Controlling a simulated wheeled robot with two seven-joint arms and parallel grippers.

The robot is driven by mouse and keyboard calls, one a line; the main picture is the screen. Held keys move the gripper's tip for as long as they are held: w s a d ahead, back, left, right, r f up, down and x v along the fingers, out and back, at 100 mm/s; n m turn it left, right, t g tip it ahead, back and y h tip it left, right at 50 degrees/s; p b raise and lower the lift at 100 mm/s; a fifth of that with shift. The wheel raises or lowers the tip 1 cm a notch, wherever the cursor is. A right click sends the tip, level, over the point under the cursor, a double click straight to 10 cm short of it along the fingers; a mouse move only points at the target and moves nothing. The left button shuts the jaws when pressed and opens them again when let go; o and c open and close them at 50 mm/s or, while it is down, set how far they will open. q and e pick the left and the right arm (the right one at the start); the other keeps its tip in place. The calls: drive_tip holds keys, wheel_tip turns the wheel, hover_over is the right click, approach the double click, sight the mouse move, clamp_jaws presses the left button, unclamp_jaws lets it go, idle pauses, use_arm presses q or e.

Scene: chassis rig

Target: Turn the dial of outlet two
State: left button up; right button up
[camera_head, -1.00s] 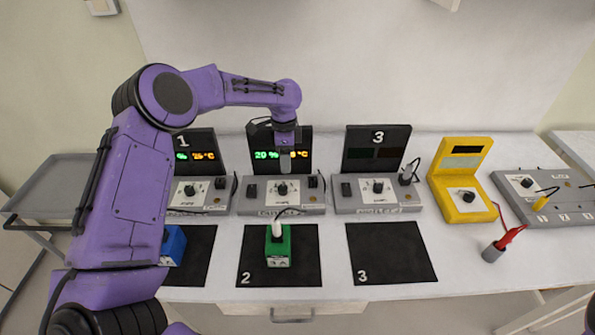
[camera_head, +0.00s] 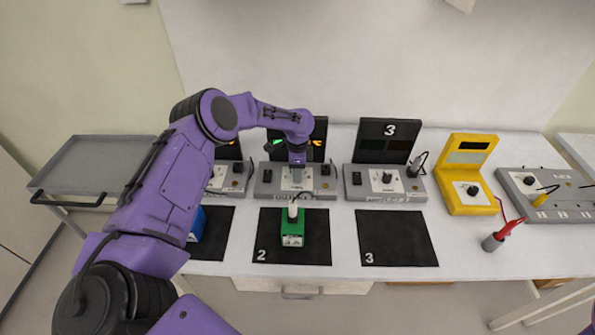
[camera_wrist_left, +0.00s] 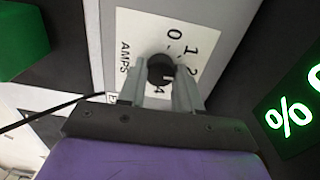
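In the left wrist view the round black dial (camera_wrist_left: 160,69) sits on a white scale plate (camera_wrist_left: 150,30) marked AMPS. The two grey fingertips of my left gripper (camera_wrist_left: 161,85) flank the dial closely. Whether they press on it I cannot tell. My right gripper is not in view.
A green block (camera_head: 292,240) with a white plug stands on mat two (camera_head: 262,225). The outlet three unit (camera_head: 352,191) is to the right, then a yellow meter (camera_head: 473,203) and a red probe (camera_head: 512,226). Mat three (camera_head: 398,240) is bare. A blue block (camera_head: 196,226) is partly behind my arm.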

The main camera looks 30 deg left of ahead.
use_arm(q)
drive_tip(key=shift+c, duration=0.5)
drive_tip(key=shift+f+m, duration=0.1)
drive_tip(key=shift+m, duration=0.2)
drive_tip(key=shift+d+f+m+b, duration=0.1)
drive_tip(key=shift+f+m+b, duration=0.05)
drive_tip(key=shift+m+b, duration=1.6)
drive_tip(key=shift+m, duration=0.45)
drive_tip(key=shift+s+m+b, duration=0.1)
drive_tip(key=shift+m+b, duration=0.4)
drive_tip(key=shift+m, duration=0.9)
